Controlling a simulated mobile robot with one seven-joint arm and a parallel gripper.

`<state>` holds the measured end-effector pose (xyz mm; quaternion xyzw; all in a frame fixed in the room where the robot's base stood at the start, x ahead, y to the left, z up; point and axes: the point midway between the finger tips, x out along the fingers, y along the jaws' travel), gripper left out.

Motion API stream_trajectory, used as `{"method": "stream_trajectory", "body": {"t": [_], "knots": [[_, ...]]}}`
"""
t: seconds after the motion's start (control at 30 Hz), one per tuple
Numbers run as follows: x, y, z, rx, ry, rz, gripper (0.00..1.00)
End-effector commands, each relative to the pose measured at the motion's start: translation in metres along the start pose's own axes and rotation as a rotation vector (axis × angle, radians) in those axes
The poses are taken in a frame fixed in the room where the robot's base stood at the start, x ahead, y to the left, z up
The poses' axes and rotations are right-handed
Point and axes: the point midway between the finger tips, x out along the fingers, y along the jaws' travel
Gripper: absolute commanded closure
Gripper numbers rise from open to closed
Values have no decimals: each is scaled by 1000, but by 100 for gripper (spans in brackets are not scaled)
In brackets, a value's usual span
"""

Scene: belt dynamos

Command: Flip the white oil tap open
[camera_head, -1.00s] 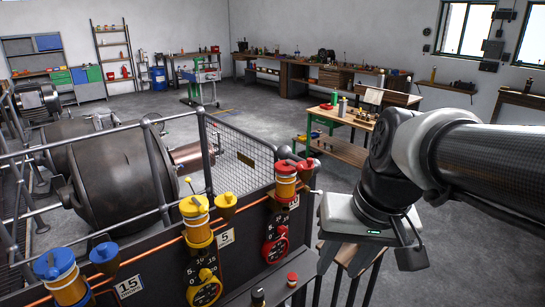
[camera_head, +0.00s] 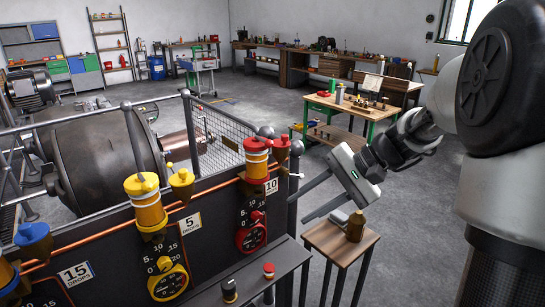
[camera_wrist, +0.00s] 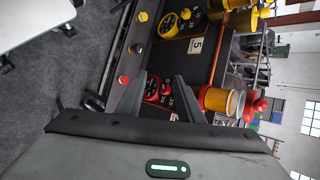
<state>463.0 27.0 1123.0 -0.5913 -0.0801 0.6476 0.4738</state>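A small white knob, which looks like the white tap (camera_head: 296,175), sticks out to the right below the red oil cup (camera_head: 257,160) at the right end of the dark panel. Whether it is open or shut is too small to tell. My gripper (camera_head: 301,207) is open and empty, its two dark fingers pointing left and down towards the panel's right end. Its tips appear just below and right of the white knob; the depth gap is unclear. In the wrist view, my fingers (camera_wrist: 160,77) are apart in front of the red dial (camera_wrist: 153,89), with the red oil cup (camera_wrist: 225,100) to their right. I cannot make out the white knob there.
A yellow oil cup (camera_head: 146,200) and yellow dial (camera_head: 168,283) stand left along the panel. A ledge with black (camera_head: 229,290) and red (camera_head: 268,270) buttons juts out below. A wooden stool (camera_head: 341,240) holds a brown bottle (camera_head: 355,227).

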Motion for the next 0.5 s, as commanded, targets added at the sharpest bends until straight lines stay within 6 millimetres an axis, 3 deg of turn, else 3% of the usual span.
{"method": "stream_trajectory", "body": {"t": [0.03,0.1,0.3,0.4,0.5], "knots": [[13,13,-36,79,-21,-100,66],[14,16,-77,172,-43,-254,66],[-6,44,-181,351,-56,-647,66],[-19,59,-211,393,-49,-773,66],[-27,66,-227,413,-43,-841,66]]}}
